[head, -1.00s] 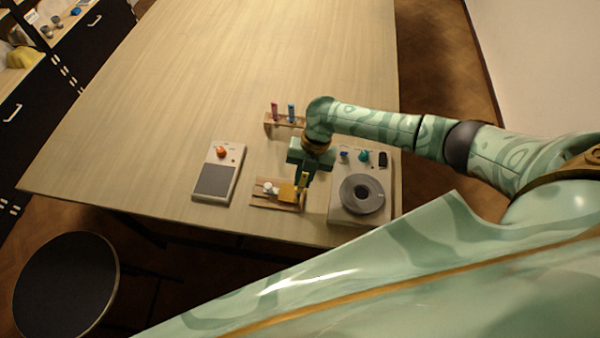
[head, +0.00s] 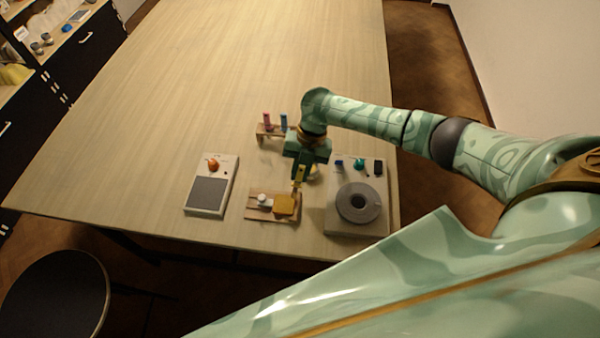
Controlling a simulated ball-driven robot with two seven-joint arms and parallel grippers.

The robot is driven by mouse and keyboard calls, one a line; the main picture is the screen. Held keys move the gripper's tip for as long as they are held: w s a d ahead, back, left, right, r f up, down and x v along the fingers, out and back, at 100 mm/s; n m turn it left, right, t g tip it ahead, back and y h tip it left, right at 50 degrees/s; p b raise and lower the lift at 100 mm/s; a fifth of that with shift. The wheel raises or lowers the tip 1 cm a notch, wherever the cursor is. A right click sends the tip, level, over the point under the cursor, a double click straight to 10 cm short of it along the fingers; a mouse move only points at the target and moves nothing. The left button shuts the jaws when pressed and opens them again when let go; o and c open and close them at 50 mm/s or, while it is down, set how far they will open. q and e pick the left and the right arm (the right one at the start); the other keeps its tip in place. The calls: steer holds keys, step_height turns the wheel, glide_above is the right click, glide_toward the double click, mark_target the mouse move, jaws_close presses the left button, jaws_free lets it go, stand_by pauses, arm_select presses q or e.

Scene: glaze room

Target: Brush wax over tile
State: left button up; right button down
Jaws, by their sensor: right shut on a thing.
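An amber square tile (head: 285,204) lies on the right part of a small wooden board (head: 258,214) near the table's front edge. My right gripper (head: 298,180) is shut on a thin yellow tool, apparently the brush (head: 298,174), which points down. The brush's lower end is at or just beyond the tile's far edge in the picture; I cannot tell if it touches. A pale yellow thing (head: 314,169), too hidden to name, shows behind the gripper. My left gripper is not in view.
A white round knob (head: 262,199) sits on the board left of the tile. A device with a grey ring (head: 358,203) stands close on the right, and a grey-padded device (head: 208,194) on the left. A rack (head: 262,131) holds red and blue tubes. The far table is clear.

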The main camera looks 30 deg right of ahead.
steer(key=shift+r, duration=0.1)
step_height(320, 180, up, 6)
steer(key=p, duration=0.6)
